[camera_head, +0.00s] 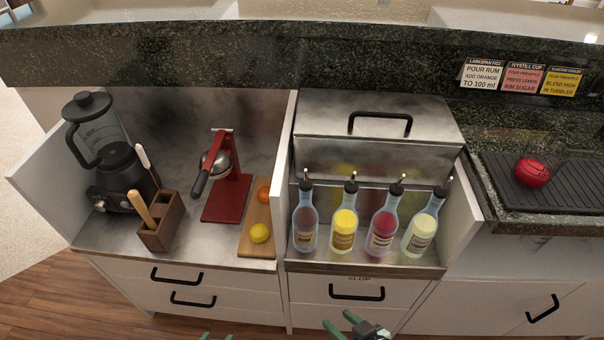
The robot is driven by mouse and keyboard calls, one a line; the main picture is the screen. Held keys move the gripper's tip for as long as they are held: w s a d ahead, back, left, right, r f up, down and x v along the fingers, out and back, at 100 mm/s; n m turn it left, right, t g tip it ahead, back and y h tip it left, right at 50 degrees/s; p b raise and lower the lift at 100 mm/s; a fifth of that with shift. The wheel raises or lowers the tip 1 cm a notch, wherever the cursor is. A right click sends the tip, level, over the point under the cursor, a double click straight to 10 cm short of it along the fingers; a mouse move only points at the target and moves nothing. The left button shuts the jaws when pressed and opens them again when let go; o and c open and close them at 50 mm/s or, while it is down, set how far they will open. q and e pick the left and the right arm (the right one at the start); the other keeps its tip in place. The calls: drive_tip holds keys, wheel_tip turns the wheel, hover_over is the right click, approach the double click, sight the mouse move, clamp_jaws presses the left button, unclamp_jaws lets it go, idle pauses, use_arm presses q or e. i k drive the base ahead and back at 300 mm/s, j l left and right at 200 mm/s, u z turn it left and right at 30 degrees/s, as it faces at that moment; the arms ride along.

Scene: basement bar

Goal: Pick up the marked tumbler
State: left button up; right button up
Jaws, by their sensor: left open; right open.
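I cannot make out a marked tumbler in this view.
A blender (98,150), a wooden holder (156,236), a red press (228,190) and a fruit board (257,218) stand left. Several bottles (343,228) stand before a steel lidded box (375,125). A red round object (532,173) sits on a black mat (575,185).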

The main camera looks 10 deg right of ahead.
sight(542, 156)
drive_tip(key=z, duration=1.75)
